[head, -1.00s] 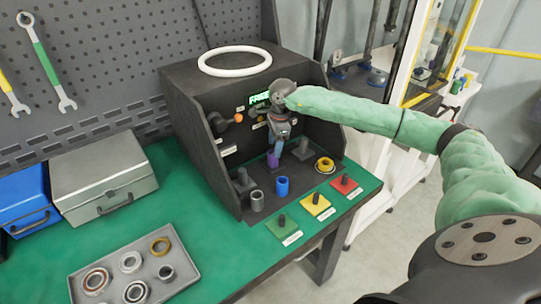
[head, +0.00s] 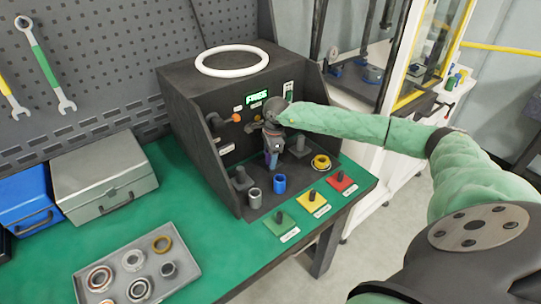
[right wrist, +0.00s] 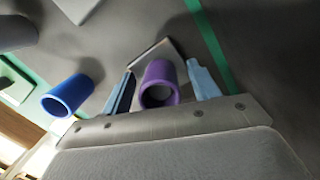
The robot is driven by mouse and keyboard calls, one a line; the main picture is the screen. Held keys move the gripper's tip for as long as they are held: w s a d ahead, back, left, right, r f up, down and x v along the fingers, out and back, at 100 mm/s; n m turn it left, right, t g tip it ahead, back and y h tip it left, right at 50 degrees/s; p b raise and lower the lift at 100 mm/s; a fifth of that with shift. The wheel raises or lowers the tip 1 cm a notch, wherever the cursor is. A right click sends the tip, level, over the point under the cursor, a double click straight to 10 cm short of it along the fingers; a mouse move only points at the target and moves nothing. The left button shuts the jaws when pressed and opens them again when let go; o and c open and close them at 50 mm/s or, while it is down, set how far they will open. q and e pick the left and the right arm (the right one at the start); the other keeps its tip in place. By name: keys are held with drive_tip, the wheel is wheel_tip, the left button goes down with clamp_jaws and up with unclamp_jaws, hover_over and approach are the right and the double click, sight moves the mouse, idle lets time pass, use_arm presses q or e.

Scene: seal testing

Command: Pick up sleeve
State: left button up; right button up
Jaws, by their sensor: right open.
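A purple sleeve (right wrist: 160,84) stands between the two light blue fingers of my right gripper (right wrist: 160,70) in the right wrist view. The fingers are open, one on each side of it. In the head view my right gripper (head: 272,161) points down inside the dark test box and mostly hides the purple sleeve. A blue sleeve (head: 279,183) stands just in front of it, and it also shows left of the fingers in the right wrist view (right wrist: 68,95). A grey sleeve (head: 255,198) stands further left. My left gripper is not in view.
The box's side walls (head: 206,160) flank my right gripper. A yellow ring (head: 321,163) sits on a post to the right. Green, yellow (head: 311,202) and red pads lie in front. A tray (head: 185,284) of rings and metal cases (head: 104,182) stand left.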

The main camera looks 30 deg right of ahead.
drive_tip(key=c, duration=1.3)
drive_tip(key=shift+r, duration=0.1)
